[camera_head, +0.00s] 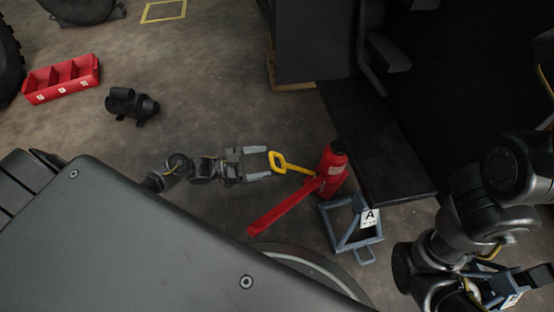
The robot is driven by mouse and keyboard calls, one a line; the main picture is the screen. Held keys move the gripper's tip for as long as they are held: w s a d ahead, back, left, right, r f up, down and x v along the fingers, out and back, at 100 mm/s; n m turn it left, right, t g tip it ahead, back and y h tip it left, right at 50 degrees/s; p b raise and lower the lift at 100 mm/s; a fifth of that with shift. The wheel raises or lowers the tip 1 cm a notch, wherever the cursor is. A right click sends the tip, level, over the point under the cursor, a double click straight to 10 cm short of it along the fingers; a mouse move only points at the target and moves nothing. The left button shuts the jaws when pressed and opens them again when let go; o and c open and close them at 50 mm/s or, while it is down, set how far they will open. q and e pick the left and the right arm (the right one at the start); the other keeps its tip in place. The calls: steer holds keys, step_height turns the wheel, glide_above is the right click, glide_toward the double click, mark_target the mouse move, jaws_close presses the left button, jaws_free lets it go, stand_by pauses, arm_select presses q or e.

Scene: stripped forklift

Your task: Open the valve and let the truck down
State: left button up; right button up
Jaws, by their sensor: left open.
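A red bottle jack (333,168) stands on the floor beside the dark truck body (375,140). A yellow handle (291,164) with a looped end sticks out from it to the left. A long red lever (285,207) slopes down to the left from the jack. My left gripper (262,164) is open, its fingertips close to the yellow loop; I cannot tell whether they touch it. My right gripper (515,288) is at the lower right, partly hidden by its own arm; its jaws are unclear, with a bluish piece and a small label beside it.
A red bin (62,79) and a black motor-like part (132,104) lie on the floor at left. A tire (8,62) stands at the left edge.

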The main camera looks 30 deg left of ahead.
mark_target(273, 160)
arm_select(q)
steer(key=b+x, duration=0.1)
steer(key=x, duration=0.3)
steer(key=shift+w+d+f, duration=0.1)
steer(key=shift+w+d, duration=0.05)
steer(key=shift+w+d+b, duration=0.35)
steer(key=shift+w+d, duration=0.1)
steer(key=shift+d, duration=0.15)
steer(key=shift+c, duration=0.2)
